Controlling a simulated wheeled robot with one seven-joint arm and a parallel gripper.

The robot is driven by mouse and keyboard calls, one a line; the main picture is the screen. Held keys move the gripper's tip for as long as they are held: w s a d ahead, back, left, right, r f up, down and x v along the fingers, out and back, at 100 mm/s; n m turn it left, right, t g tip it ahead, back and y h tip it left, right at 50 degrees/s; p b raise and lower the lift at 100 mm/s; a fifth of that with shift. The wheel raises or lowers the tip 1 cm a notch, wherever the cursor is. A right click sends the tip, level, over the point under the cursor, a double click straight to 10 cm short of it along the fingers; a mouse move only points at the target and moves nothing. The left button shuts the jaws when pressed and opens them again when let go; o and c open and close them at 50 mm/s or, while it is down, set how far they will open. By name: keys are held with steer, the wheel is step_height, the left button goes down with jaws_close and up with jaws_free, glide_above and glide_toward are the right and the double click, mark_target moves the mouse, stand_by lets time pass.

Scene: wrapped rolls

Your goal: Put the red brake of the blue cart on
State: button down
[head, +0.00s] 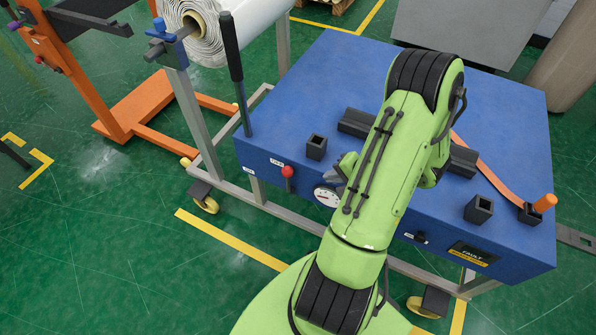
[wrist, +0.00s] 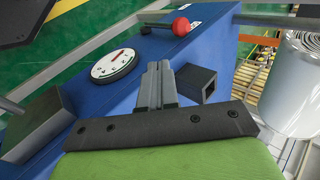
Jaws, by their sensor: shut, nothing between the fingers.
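The blue cart (head: 350,75) stands in the middle of the head view, and its blue body (wrist: 140,92) also shows in the wrist view. The red brake (head: 288,171) is a ball-ended lever on the cart's front face, left of the round dial, with small white labels near it. In the wrist view the red ball (wrist: 181,27) is ahead of the fingers, at the end of a short rod. My gripper (head: 342,169) is over the cart's front edge, to the right of the brake and apart from it. In the wrist view my gripper (wrist: 157,68) has its grey fingers together and empty.
A white dial (wrist: 115,62) sits close beside the fingers. An open black square socket (wrist: 197,82) stands right of them; another socket (head: 478,209) is at the right. A black upright handle (head: 233,75) and a wrapped roll (head: 230,22) stand behind left. Green floor (head: 90,250) is clear at front left.

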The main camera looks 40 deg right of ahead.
steer(key=b, duration=0.3)
glide_toward(288, 181)
steer(key=w, duration=0.1)
steer(key=w+f, duration=0.1)
steer(key=shift+w+d, duration=0.1)
steer(key=shift+w, duration=0.2)
steer(key=shift+w+r, duration=0.1)
